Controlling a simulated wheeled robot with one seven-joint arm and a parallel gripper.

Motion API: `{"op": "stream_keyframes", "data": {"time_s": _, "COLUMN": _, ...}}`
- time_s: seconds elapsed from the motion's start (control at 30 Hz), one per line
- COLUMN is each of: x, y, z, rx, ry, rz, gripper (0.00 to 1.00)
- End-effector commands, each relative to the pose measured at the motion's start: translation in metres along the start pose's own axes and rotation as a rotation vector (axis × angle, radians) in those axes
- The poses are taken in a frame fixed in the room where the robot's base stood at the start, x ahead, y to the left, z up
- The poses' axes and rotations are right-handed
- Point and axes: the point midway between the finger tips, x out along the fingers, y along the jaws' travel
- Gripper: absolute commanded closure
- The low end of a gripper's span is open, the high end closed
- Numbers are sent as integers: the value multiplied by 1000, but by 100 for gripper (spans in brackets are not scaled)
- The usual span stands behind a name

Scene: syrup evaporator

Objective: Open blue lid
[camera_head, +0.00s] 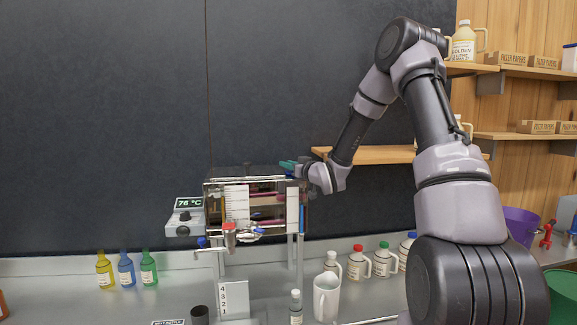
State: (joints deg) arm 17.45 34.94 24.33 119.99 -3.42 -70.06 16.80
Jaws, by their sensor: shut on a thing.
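A metal evaporator box (213,205) stands on legs at the middle of the bench, and its front shows pinkish and amber contents. My gripper (291,168) is at its top right corner, reaching in from the right. A small teal-blue piece (286,164) shows at the gripper's end, just above the box's top edge, and the jaws are closed there. I cannot tell whether this piece is the blue lid's handle or part of the lid. The fingertips are small and partly hidden. The top of the box looks dark, and how far any lid is raised cannot be told.
A display (188,204) reading 76 °C is on the box's left. A red-handled tap (229,236) is in front. Small coloured bottles (126,268) stand left, a white pitcher (326,298) and capped jugs (382,261) right. A wooden shelf (375,154) is close behind my arm.

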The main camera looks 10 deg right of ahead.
Motion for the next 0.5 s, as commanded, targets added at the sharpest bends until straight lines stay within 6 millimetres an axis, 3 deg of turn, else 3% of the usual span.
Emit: {"op": "stream_keyframes", "data": {"time_s": 0.5, "x": -14, "y": 2, "z": -1, "rx": -1, "ry": 5, "rz": -316, "gripper": 100}}
